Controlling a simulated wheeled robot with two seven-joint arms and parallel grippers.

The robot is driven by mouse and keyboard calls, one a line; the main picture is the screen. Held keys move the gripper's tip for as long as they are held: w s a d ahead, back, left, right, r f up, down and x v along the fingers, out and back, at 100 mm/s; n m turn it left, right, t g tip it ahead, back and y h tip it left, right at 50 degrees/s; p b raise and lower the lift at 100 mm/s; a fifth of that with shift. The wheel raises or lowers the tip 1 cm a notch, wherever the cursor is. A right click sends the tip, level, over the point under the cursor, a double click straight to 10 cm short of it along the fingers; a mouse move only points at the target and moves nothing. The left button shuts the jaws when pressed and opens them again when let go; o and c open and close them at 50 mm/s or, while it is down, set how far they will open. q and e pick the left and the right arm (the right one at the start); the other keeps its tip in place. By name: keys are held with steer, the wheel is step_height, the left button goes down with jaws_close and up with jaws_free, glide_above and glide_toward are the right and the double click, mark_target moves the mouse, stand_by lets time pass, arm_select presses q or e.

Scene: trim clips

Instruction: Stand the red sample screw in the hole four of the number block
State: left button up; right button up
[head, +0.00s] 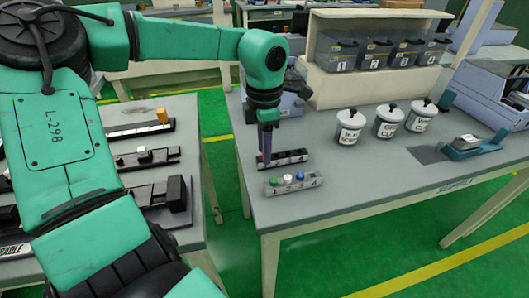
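My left gripper (267,158) points straight down at the left end of a dark strip-shaped block (290,157) on the right-hand table. Its fingers appear narrow and close together from this side, so I cannot tell whether they are shut or hold anything. In front of it lies a light grey block (294,188) with a green screw (274,181), a white screw (287,179) and a blue screw (300,176) standing in a row. I cannot read numbers on either block. I see no red screw; the gripper may hide it. My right gripper is not in view.
Three white lidded jars (388,124) stand to the right on the grey table (345,190). Behind them is a cream shelf (330,88) with several numbered bins. A grey-green device (472,143) sits farther right. The table's front is clear. Another table with dark fixtures (150,158) is at left.

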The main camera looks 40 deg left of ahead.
arm_select(q)
jaws_close()
steer(key=shift+r, duration=0.1)
steer(key=shift+r+p, duration=1.9)
steer(key=shift+r, duration=0.55)
